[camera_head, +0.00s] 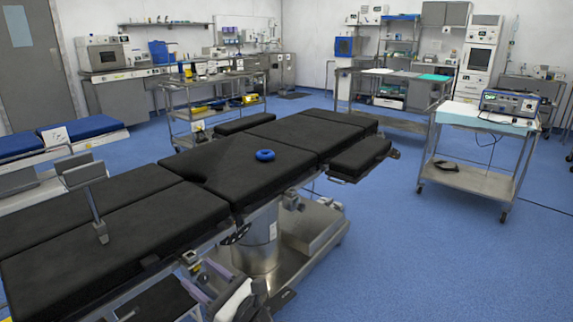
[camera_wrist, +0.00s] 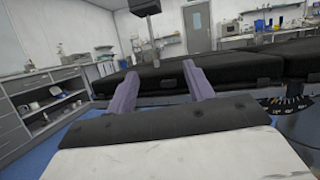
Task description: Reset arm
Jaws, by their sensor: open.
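My gripper (camera_wrist: 160,70) shows in the wrist view with its two purple fingers spread apart and nothing between them. In the head view my gripper (camera_head: 203,274) is low at the bottom centre, beside the near side of the operating table (camera_head: 110,225). In the wrist view the fingers point toward the side of the black table padding (camera_wrist: 245,70), which lies beyond them. I cannot tell the exact gap. A blue ring (camera_head: 265,155) lies flat on the table's middle section, well away from my gripper.
The table's metal base (camera_head: 255,250) stands close to my gripper. A cart with a device (camera_head: 509,103) is at the right, and a steel trolley (camera_head: 215,105) is behind the table. Blue floor (camera_head: 420,260) is clear at the lower right. Cabinets (camera_wrist: 45,105) line the wrist view's left.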

